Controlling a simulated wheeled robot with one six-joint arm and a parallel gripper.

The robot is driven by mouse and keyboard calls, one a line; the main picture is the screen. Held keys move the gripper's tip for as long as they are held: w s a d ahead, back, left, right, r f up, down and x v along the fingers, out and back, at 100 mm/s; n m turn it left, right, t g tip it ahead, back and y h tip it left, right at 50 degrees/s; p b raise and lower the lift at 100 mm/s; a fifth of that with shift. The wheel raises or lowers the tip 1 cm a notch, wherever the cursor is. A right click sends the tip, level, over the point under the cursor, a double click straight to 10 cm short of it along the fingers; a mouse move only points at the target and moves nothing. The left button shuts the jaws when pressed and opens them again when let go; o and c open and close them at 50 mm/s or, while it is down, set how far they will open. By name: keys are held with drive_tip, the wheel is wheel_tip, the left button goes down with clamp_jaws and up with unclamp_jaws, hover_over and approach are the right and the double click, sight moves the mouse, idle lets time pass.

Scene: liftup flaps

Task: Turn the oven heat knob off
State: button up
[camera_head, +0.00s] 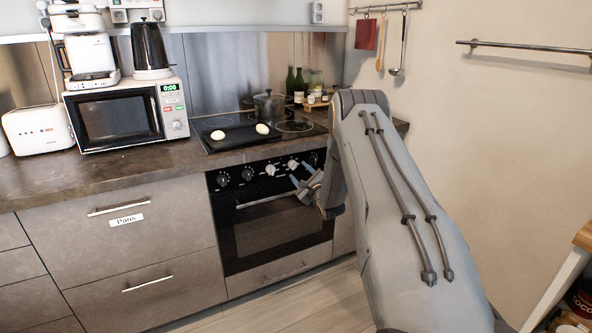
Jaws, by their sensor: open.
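The oven (272,236) is built into the counter, with a black glass door and a bar handle (268,200). Its control panel carries a row of knobs: dark ones at the left (222,179) and (247,173), light ones (270,169) and (293,164) in the middle, and a dark one (314,159) at the right. Which one is the heat knob cannot be told. My gripper (298,182) is open and empty, just below the light knobs and near the right end of the handle. Whether it touches anything is unclear. My arm hides the area to the right.
A hob with a dark tray (234,137) holding two pale egg-like items is above the oven. A pot (267,105) and bottles (294,84) stand behind. A microwave (127,114) and toaster (38,128) are at the left. Drawers flank the oven; floor shows in front.

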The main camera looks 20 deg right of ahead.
sight(295, 167)
drive_tip(key=shift+w+d, duration=0.1)
drive_tip(key=shift+w, duration=2.15)
drive_tip(key=c, duration=1)
